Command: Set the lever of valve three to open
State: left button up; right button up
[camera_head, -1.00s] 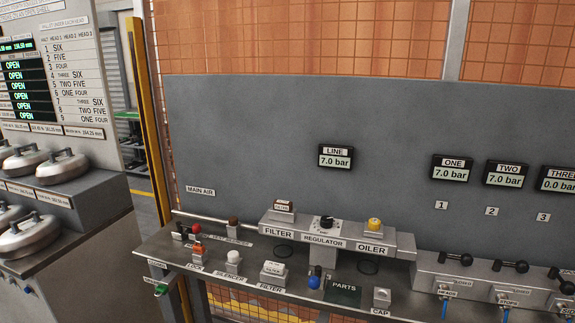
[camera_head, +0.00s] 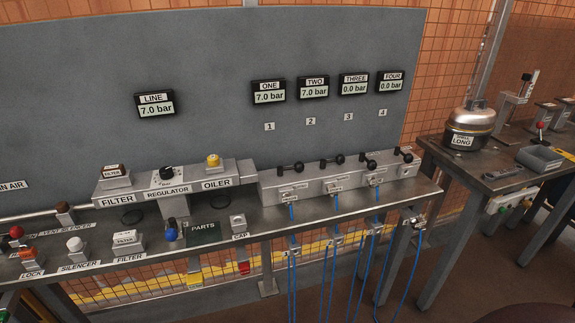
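The black lever of valve three (camera_head: 369,161) sits on the grey valve block at the right end of the bench, third from the left, under the number 3 plate (camera_head: 348,117). It slants differently from the levers of valve one (camera_head: 290,168) and valve two (camera_head: 332,161), much like the lever of valve four (camera_head: 403,154). The display labelled THREE (camera_head: 354,85) reads 0.0 bar. Displays ONE (camera_head: 268,92) and TWO (camera_head: 313,87) read 7.0 bar; FOUR (camera_head: 391,82) reads 0.0 bar. Neither of my grippers is in view.
Blue hoses (camera_head: 378,193) hang from the front of the valve block. The filter, regulator (camera_head: 167,188) and oiler unit stands to its left, with small loose parts in front. A second table (camera_head: 490,180) with a metal pot (camera_head: 470,127) stands at the right.

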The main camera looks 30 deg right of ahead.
aim_at(372, 165)
jog(key=z, duration=1.55)
